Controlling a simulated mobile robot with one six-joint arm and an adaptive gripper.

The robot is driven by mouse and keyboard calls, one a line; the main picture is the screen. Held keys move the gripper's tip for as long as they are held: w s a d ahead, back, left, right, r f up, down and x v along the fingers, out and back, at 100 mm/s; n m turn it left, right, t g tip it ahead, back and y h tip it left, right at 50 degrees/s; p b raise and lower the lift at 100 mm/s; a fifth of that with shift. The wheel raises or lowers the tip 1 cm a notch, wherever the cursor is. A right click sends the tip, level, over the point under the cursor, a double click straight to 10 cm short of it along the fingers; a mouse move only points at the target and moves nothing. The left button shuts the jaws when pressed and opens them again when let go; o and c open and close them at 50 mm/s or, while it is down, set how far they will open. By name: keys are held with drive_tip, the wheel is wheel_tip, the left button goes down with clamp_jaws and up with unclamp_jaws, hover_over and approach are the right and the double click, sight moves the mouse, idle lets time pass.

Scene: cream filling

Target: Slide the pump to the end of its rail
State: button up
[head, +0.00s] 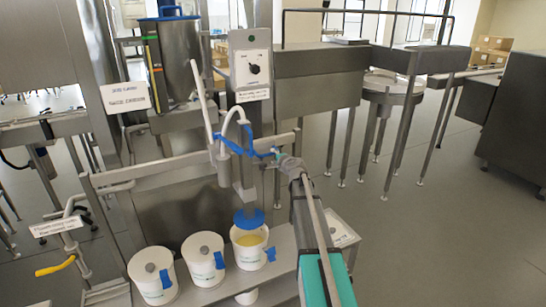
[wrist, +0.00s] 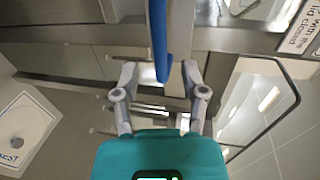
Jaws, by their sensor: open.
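The pump (head: 223,168) is a grey upright body with a white hose and a blue bar, on the horizontal rail (head: 150,172). It stands toward the rail's right part, above the rightmost white bucket (head: 249,255), which holds something yellow. A blue disc (head: 249,218) hangs below it at the bucket's mouth. My gripper (head: 279,154) is at the right end of the blue bar. In the wrist view my gripper (wrist: 158,72) is open, and the blue bar (wrist: 159,40) reaches in between its fingertips. I cannot tell whether they touch it.
Two closed white buckets (head: 152,275) (head: 205,260) stand left of the open one on the bench. A control box with a dial (head: 252,70) is behind the pump. A yellow-handled valve (head: 55,266) is at the lower left. Open floor lies to the right.

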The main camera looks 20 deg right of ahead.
sight(270, 154)
drive_tip(key=shift+b+x, duration=0.35)
drive_tip(key=shift+x, duration=1.8)
clamp_jaws()
